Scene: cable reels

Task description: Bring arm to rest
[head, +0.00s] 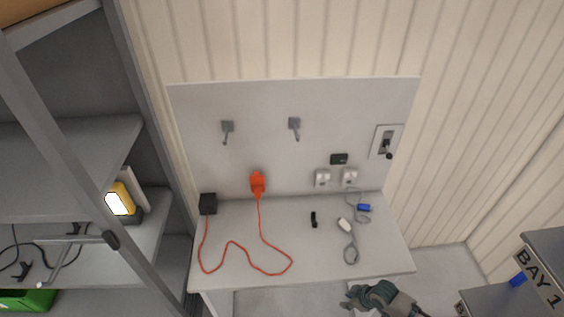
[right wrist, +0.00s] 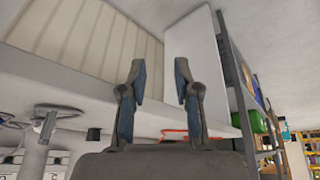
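My right gripper (head: 362,296) shows at the bottom of the head view, in front of the workbench's front edge and right of its middle. In the right wrist view its two fingers (right wrist: 158,85) stand apart with nothing between them, so it is open and empty. My left gripper is in neither view. On the workbench (head: 330,265), an orange cable (head: 238,243) runs from a black box (head: 208,204) to an orange plug (head: 258,184) at the back panel. A grey cable (head: 352,245) with a blue connector (head: 364,208) lies at the right.
A metal shelf (head: 70,160) stands close on the left, holding a yellow device (head: 120,199) and a green bin (head: 25,300). The back panel (head: 260,105) carries two hooks, sockets (head: 322,178) and a lever switch (head: 387,143). A grey "BAY 1" unit (head: 540,280) stands at the lower right.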

